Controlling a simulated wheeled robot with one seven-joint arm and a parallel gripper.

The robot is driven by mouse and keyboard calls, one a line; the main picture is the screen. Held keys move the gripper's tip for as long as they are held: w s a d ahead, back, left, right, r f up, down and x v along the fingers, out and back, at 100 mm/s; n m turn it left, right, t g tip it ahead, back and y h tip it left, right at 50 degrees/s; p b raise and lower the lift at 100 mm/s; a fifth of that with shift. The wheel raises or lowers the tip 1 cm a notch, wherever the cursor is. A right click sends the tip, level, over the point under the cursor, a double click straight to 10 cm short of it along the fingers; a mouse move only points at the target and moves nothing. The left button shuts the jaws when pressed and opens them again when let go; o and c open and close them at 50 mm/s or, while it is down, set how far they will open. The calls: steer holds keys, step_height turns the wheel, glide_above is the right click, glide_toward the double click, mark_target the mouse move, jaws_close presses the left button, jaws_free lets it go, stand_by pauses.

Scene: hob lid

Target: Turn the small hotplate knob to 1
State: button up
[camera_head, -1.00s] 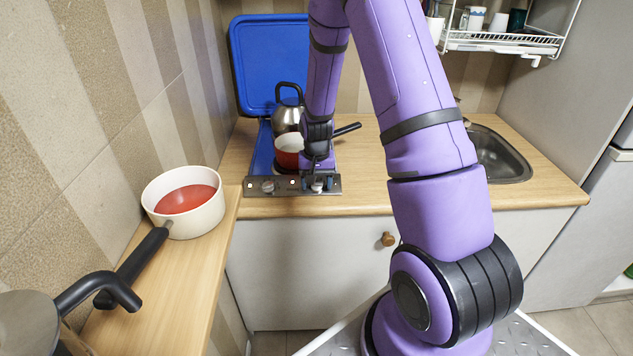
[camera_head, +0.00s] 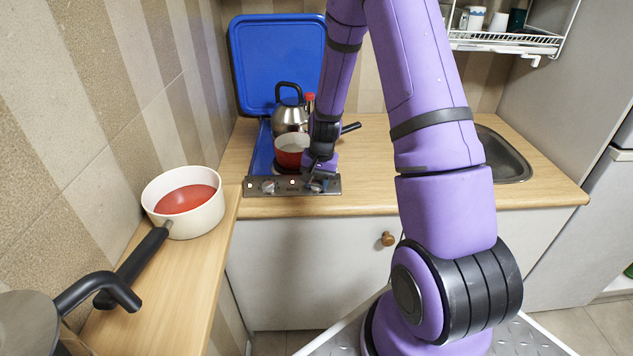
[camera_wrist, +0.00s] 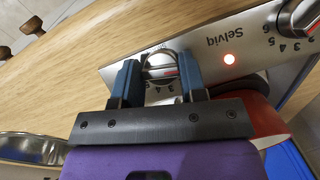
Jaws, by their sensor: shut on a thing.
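My gripper (camera_head: 318,186) is at the panel's right end. In the wrist view my gripper (camera_wrist: 159,74) has its two blue fingers shut on a round metal knob (camera_wrist: 160,66), one on each side. The fingers hide part of this knob's scale, so I cannot tell its setting. The other knob (camera_head: 268,187) is at the left of the panel; in the wrist view it (camera_wrist: 302,18) has numbers around it and is free.
A red and cream pot (camera_head: 291,147) and a kettle (camera_head: 290,118) stand on the hob behind the panel, close to my wrist. The blue hob lid (camera_head: 275,65) stands upright behind. A cream saucepan (camera_head: 184,202) sits on the left counter.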

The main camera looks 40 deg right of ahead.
steer(key=shift+d+m+t+y, duration=0.1)
steer(key=shift+m+t+y, duration=0.45)
steer(key=shift+m, duration=0.85)
steer(key=o, duration=0.9)
steer(key=shift+r, duration=0.15)
steer(key=v, duration=1)
steer(key=shift+s+r, duration=0.25)
steer(key=shift+r, duration=0.1)
